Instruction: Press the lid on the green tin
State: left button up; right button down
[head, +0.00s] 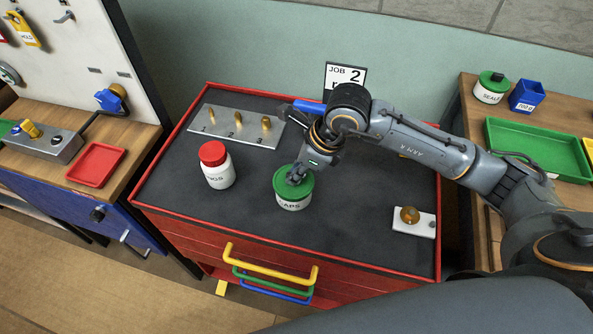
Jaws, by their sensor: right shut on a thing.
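The green tin (293,203) stands upright on the dark top of the red cabinet, with a white label ending in "APS". Its green lid (283,184) is on top of it; I cannot tell if it is fully seated. My right gripper (297,175) comes down from above and is shut at the top of the lid. The gripper hides part of the lid, including whatever it grips there. My left gripper is not in view.
A white jar with a red lid (218,168) stands left of the tin. A metal plate with brass weights (237,127) lies behind. A JOB 2 card (345,76) stands at the back. A white block with a brass knob (413,222) is at right. The front middle is clear.

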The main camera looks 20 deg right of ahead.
dwell(0.4)
jog(key=c, duration=0.8)
grip_release()
jog(key=shift+r, duration=0.1)
jog(key=shift+r+p, duration=1.75)
jog(key=shift+r, duration=1.65)
grip_shut()
jog(key=shift+f, duration=0.2)
